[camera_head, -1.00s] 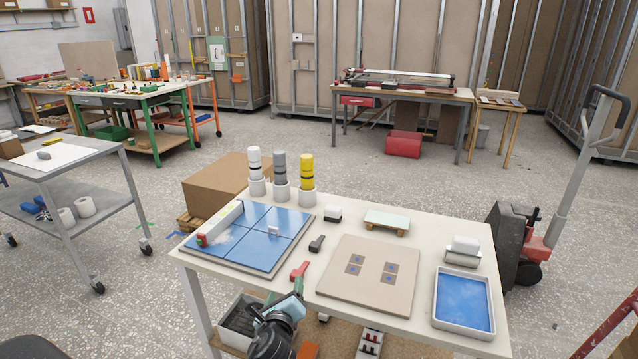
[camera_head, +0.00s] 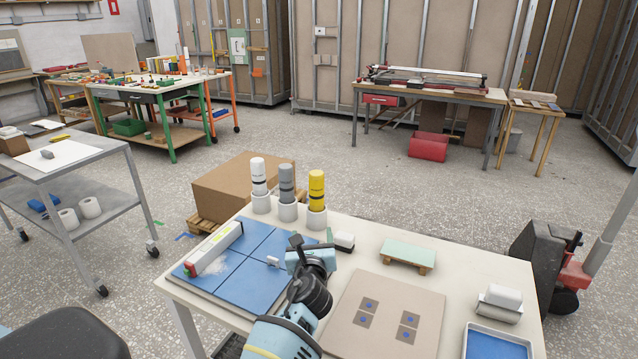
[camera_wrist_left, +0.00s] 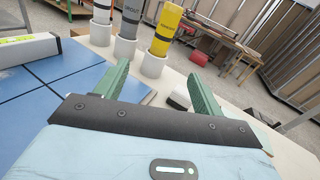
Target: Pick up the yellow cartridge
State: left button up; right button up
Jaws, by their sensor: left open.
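The yellow cartridge (camera_head: 317,186) with a black band stands upright in a white cup holder (camera_head: 317,217) at the table's back edge. In the left wrist view the yellow cartridge (camera_wrist_left: 167,30) shows ahead, between the directions of the two fingers. My left gripper (camera_head: 312,240) is over the table, in front of the cartridge and apart from it. Its green fingers are open and empty in the left wrist view (camera_wrist_left: 159,69). My right gripper is not in view.
A grey cartridge (camera_head: 286,183) and a white cartridge (camera_head: 258,176) stand in holders to the left. Blue tiles (camera_head: 237,283) lie at left with a long white bar (camera_head: 214,248). A small black-and-white block (camera_head: 344,242) and a pale green-topped stand (camera_head: 408,252) are to the right.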

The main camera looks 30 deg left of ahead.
aim_at(316, 177)
jog(key=i+j, duration=0.35)
jog(key=i, duration=0.15)
jog(key=i+j, duration=0.2)
jog(key=j, duration=0.2)
